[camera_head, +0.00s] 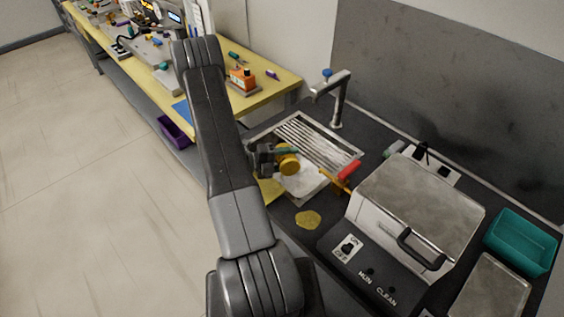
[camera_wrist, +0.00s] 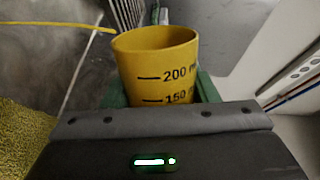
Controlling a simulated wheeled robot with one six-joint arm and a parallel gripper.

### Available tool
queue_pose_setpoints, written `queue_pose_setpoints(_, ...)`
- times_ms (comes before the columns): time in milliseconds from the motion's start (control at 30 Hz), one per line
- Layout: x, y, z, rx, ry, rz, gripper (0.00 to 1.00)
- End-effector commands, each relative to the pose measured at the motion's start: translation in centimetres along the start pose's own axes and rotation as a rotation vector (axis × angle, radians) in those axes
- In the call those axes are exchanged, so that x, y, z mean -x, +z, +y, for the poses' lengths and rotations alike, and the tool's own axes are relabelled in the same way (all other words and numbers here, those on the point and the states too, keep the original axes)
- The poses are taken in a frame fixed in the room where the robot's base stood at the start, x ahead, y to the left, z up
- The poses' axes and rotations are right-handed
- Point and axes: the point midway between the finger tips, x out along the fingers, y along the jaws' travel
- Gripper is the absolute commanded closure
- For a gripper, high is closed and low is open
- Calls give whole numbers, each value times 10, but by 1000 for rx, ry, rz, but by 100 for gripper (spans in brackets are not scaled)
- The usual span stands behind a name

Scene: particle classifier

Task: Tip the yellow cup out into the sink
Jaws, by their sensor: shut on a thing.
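The yellow cup (camera_head: 288,164) is held between the fingers of my gripper (camera_head: 273,157), above the near part of the sink. In the wrist view the cup (camera_wrist: 156,65) sits between two green fingertips, with its rim at the far end and black volume marks on its side. I cannot see its contents or tell exactly how far it is tilted. The sink (camera_head: 314,196) has a pale basin partly hidden by the cup and gripper, and a slatted rack (camera_head: 318,141) over its far part. My gripper also shows in the wrist view (camera_wrist: 155,98).
A metal faucet (camera_head: 340,98) stands behind the sink. A red-handled tool (camera_head: 349,169) lies at the sink's right edge. A yellow patch (camera_head: 308,219) lies on the dark counter. A lidded machine (camera_head: 420,205) and a teal bin (camera_head: 521,241) stand to the right.

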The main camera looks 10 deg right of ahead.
Motion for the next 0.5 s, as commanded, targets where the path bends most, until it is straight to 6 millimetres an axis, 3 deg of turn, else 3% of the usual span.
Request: queue_pose_setpoints(500, 0, 2, -3, 56, 0, 7, 74)
